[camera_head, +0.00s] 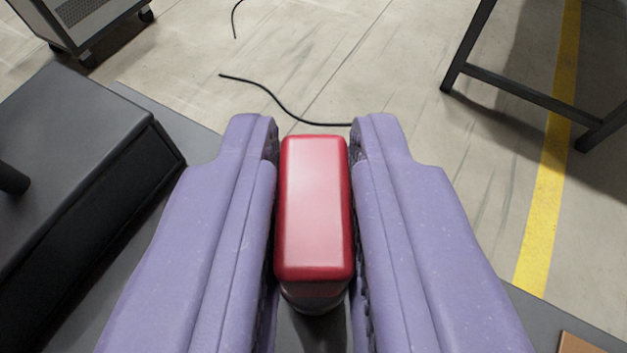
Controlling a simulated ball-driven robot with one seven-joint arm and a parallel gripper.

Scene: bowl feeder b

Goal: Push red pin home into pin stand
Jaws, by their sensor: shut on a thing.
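My gripper (315,130) shows its two purple fingers reaching forward from the bottom of the picture. They are shut on the red pin (315,205), one finger on each side. The pin shows a glossy, rounded rectangular red top, with a darker round part just visible under its near end. The pin's lower end is hidden beneath its top and between the fingers. I cannot make out the pin stand, so I cannot tell whether the pin sits in it.
A black box-shaped unit (70,150) stands at the left on a grey surface (165,125). A brown piece (578,344) shows at the bottom right corner. Beyond lie concrete floor, a black cable (270,95), a wheeled cabinet (85,20) and a dark metal frame (520,88).

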